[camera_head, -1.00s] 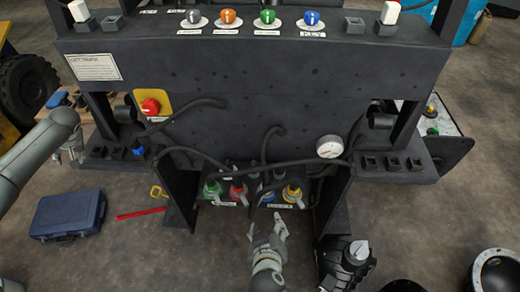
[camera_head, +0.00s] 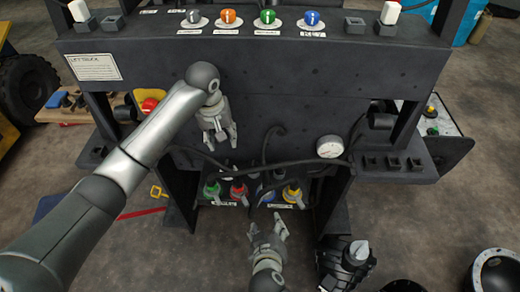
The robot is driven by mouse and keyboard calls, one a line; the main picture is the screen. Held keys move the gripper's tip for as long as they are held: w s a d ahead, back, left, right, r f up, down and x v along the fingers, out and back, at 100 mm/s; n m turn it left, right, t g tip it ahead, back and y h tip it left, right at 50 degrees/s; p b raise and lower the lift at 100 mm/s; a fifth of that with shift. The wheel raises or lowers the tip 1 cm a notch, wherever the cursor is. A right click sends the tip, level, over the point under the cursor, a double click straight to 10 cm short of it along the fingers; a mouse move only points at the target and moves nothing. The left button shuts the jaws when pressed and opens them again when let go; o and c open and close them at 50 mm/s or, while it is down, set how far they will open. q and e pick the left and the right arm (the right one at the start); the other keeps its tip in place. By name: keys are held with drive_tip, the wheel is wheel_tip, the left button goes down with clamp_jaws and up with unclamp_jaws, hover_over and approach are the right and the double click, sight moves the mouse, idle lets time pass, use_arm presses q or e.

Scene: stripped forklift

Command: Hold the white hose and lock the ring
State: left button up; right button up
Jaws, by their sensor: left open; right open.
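Green (camera_head: 212,190), red (camera_head: 238,190), blue (camera_head: 266,194) and yellow (camera_head: 292,192) ringed connectors sit in a low recess of the dark forklift frame. Black hoses (camera_head: 270,140) run above them. I cannot make out a hose that is clearly white, nor whether any ring is locked. My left gripper (camera_head: 220,138) is open and empty, pointing down in front of the dark panel, above and left of the connectors. My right gripper (camera_head: 267,222) is open and empty just in front of the recess, below the blue and yellow connectors, pointing towards them.
A pressure gauge (camera_head: 330,147) is at the right of the panel. A row of coloured knobs (camera_head: 268,17) tops the panel. Dark side walls (camera_head: 333,205) bound the recess. My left arm covers most of a blue case (camera_head: 48,205) on the floor.

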use_arm(q)
approach(265, 170)
drive_tip(key=shift+h, duration=0.4)
drive_tip(key=f, duration=0.3)
drive_tip(key=w+f, duration=0.1)
drive_tip(key=f, duration=0.3)
drive_tip(key=w+f, duration=0.1)
drive_tip(key=f, duration=0.3)
drive_tip(key=shift+d, duration=0.3)
clamp_jaws()
unclamp_jaws()
drive_tip(key=shift+r, duration=0.1)
drive_tip(key=shift+m, duration=0.3)
drive_tip(key=r, duration=0.3)
drive_tip(key=s+a+r, duration=0.1)
drive_tip(key=r, duration=0.7)
drive_tip(key=shift+s+a+r, duration=0.25)
drive_tip(key=shift+s+a, duration=0.05)
